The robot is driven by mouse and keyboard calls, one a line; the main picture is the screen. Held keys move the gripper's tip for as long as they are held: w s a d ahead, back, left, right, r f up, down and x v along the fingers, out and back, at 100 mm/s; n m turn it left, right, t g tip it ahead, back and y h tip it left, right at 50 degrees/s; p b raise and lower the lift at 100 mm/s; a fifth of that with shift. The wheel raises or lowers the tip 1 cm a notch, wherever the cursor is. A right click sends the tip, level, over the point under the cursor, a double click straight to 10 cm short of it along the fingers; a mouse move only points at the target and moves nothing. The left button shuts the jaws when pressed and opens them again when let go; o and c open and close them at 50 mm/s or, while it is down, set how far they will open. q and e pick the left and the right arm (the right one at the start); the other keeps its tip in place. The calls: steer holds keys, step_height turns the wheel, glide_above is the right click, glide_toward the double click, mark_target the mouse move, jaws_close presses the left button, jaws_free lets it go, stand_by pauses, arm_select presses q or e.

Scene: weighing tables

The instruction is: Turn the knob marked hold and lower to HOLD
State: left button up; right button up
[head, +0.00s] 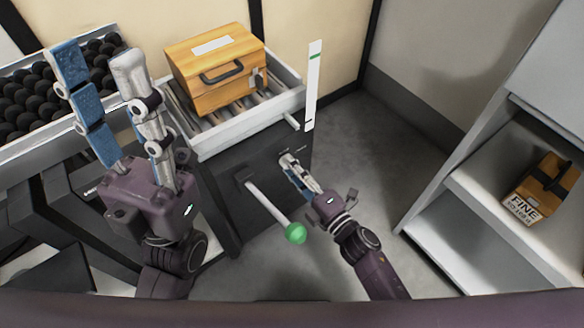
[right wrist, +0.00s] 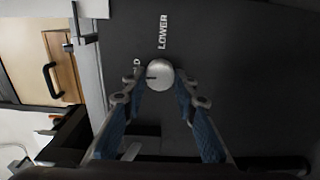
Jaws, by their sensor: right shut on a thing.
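The knob (right wrist: 160,75) is a round silver disc on a dark panel (right wrist: 235,70) in the right wrist view. The word LOWER (right wrist: 163,32) runs above it. To its left, part of another word ending in D (right wrist: 137,62) shows, the rest hidden by a finger. A short dark mark on the knob's face points left, towards that word. My right gripper (right wrist: 159,92) is shut on the knob, one finger on each side. In the head view my right gripper (head: 290,162) covers the knob on the cabinet's front. My left gripper (head: 95,62) is raised, open and empty.
A lever with a green ball (head: 296,233) sticks out of the cabinet left of my right gripper. A wooden box (head: 215,65) sits on the roller top above. A tray of dark balls (head: 60,85) stands left. A shelf with a FINE box (head: 545,190) stands right.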

steer(key=shift+f, duration=0.1)
steer(key=o, duration=1.2)
steer(key=shift+c, duration=0.2)
steer(key=shift+s, duration=0.1)
steer(key=v, duration=1.2)
